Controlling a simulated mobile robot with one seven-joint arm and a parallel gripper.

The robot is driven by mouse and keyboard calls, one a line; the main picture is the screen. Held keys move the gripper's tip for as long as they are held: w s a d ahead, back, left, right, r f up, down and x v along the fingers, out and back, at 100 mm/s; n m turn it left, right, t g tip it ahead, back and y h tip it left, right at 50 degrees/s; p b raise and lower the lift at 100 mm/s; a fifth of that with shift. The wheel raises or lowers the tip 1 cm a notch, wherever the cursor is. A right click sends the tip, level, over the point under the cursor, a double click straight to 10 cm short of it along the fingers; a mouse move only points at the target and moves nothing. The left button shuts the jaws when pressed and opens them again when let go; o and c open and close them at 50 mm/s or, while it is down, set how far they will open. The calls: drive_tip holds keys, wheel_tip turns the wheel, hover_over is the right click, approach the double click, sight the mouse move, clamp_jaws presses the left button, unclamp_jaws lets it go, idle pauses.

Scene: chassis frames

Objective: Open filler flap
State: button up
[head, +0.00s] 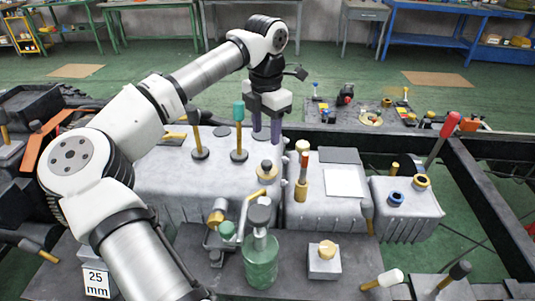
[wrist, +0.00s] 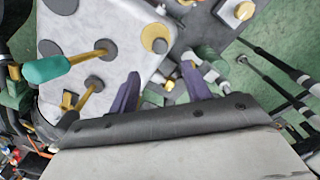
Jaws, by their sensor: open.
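No part is labelled as the filler flap, and I cannot tell for sure which it is. A white square plate (head: 345,182) and a dark flat plate (head: 338,155) lie on top of the middle grey tank, to the right of my gripper. My gripper (head: 266,132) points down over the right rear of the large grey tank (head: 160,180), its purple fingers apart. In the wrist view my gripper (wrist: 160,75) is open, with nothing seen held between the fingers.
A teal-topped lever (head: 239,130) and a brass-stemmed lever (head: 199,140) stand left of my gripper. A green glass jar (head: 260,262) stands in front. Dark frame rails (head: 480,190) run along the right.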

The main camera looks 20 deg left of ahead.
sight(267, 162)
wheel_tip(267, 162, down, 9)
drive_tip(key=shift+f+p, duration=0.1)
drive_tip(key=shift+p, duration=0.8)
clamp_jaws()
